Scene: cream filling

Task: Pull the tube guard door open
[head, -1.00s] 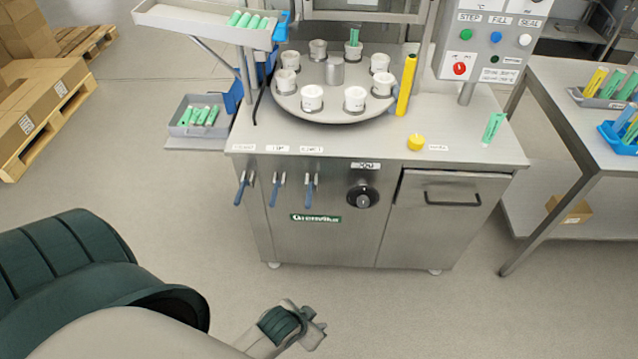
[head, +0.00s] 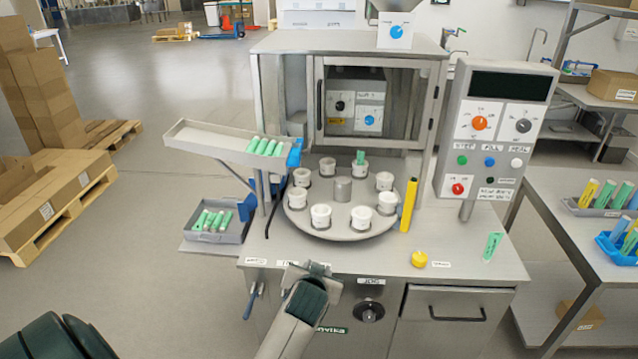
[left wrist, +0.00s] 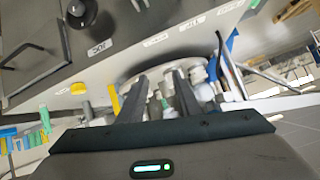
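The tube guard door (head: 370,105) is a framed clear panel on the machine cabinet, behind the turntable. It looks shut, with a dark upright handle (head: 319,101) on its left side. My left gripper (head: 311,269) is in front of the machine, over the worktop's front edge, well short of the door and lower than its handle. In the left wrist view my left gripper (left wrist: 161,80) has two dark fingers apart, with nothing held between them. The door cannot be made out in that view. My right gripper is not in view.
A turntable (head: 342,224) with several white cups stands before the door. A yellow post (head: 408,206) and a control panel (head: 494,135) are on the right. A sloped chute (head: 225,143) with green tubes juts out on the left, above a grey bin (head: 216,222).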

